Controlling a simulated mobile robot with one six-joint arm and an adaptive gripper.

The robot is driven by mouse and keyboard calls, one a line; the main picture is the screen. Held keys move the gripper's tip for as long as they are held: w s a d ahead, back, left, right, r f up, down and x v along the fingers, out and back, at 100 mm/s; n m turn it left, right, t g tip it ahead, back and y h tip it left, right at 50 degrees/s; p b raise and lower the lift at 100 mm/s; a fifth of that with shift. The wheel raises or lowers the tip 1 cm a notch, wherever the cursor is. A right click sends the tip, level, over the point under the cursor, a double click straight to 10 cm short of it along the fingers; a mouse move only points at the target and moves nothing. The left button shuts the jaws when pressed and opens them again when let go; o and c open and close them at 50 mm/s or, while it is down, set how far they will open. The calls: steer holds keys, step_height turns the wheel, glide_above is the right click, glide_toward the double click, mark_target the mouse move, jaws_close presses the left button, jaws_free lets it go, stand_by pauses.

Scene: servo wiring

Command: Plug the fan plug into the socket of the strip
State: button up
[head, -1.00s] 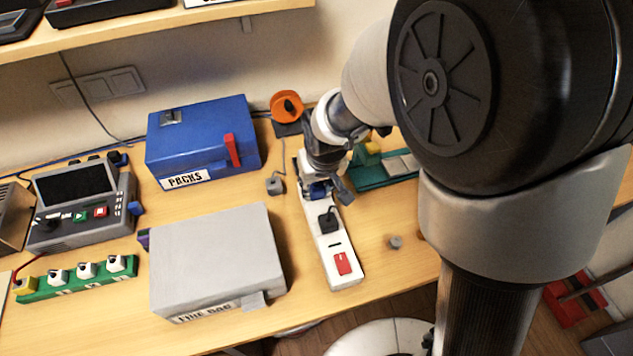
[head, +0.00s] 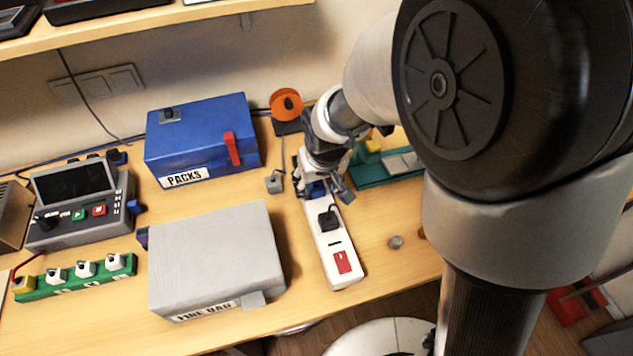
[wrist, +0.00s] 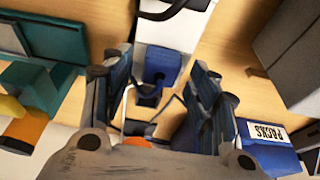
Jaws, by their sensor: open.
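The white strip (head: 348,268) lies on the table, with a red switch at its near end and a black plug (head: 327,218) seated beside it. My gripper (head: 322,188) is at the strip's far end, with its fingers apart. In the wrist view, my gripper (wrist: 162,60) is open, one finger on each side of a blue piece (wrist: 162,66) at the strip's end. I cannot tell whether this blue piece is the fan plug or part of the strip. The orange fan (head: 286,104) stands behind. A grey block (head: 274,184) with a cord lies left of the strip.
A grey box (head: 215,250) and a blue box (head: 202,135) stand left of the strip. A teal tray (head: 375,177) lies to its right. A small grey round piece (head: 396,242) lies on the table at right. Some bare table lies between the strip and the grey box.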

steer(key=a+v, duration=0.1)
steer(key=v, duration=1)
steer(key=shift+d+r, duration=0.25)
steer(key=shift+d, duration=0.25)
steer(key=shift+s+d, duration=0.1)
steer(key=shift+s, duration=0.05)
steer(key=s+d+r+m, duration=0.1)
steer(key=s+d+r, duration=0.1)
steer(key=s+d, duration=0.4)
steer(key=s+d+r+m+t+h, duration=0.1)
steer(key=s+d, duration=0.5)
steer(key=s, duration=0.6)
step_height(320, 180, up, 3)
steer(key=shift+f+m, duration=0.15)
steer(key=shift+m, duration=0.45)
